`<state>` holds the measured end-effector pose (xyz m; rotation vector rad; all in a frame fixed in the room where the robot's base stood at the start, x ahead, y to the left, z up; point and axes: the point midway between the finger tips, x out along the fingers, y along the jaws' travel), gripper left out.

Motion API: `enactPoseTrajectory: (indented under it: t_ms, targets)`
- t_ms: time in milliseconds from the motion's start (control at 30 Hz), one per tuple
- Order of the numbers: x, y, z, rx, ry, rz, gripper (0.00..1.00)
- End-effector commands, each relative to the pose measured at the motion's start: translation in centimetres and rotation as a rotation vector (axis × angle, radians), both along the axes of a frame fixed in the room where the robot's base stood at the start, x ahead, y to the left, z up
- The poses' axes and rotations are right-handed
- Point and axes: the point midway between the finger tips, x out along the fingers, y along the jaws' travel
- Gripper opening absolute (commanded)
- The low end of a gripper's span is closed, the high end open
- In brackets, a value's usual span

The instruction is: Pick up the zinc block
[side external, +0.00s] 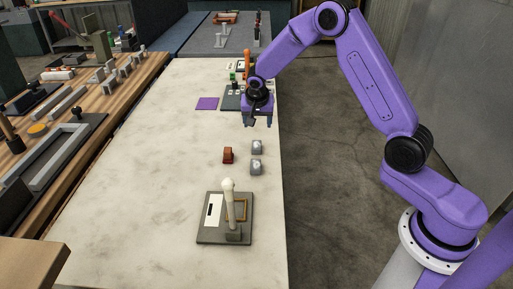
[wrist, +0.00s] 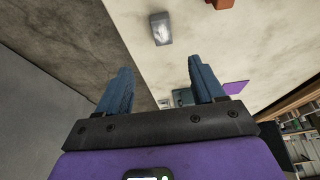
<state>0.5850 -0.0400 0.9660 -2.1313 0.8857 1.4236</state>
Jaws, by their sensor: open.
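Two small silver-grey metal blocks stand on the pale table, a farther one (side external: 257,147) and a nearer one (side external: 256,168). I cannot tell which is zinc. A reddish-brown block (side external: 228,155) stands just left of them. My gripper (side external: 258,123) is open and empty, above the table's right side, beyond the blocks and apart from them. In the wrist view the two blue fingers of my gripper (wrist: 160,78) are spread, with one grey block (wrist: 161,29) past their tips. The brown block (wrist: 220,3) is cut off at the top edge there.
A dark plate (side external: 209,235) with a pale upright handle stands nearer on the pale table (side external: 130,230). A purple square (side external: 207,103) lies farther back, left of another dark plate with small items. A wooden bench (side external: 95,110) with several parts runs along the left.

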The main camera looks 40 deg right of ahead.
Motion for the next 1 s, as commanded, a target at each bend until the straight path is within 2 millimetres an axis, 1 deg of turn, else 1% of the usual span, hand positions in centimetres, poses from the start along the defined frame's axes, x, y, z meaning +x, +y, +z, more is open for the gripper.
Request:
enactPoseTrajectory:
  t_ms: [33, 100, 400, 500, 767, 1000]
  targets:
    - [0.2, -0.3, -1.0, -0.001, 0.004, 0.001, 0.68]
    - [0.5, -0.6, -2.1, 0.000, 0.004, 0.001, 0.68]
    - [1.9, -1.9, -6.6, 0.000, 0.003, 0.001, 0.68]
    - [2.2, -2.2, -7.6, 0.000, 0.002, 0.001, 0.68]
    - [2.6, -2.4, -8.8, -0.001, 0.001, 0.002, 0.68]
    - [3.5, -2.9, -11.7, 0.000, 0.002, 0.003, 0.68]
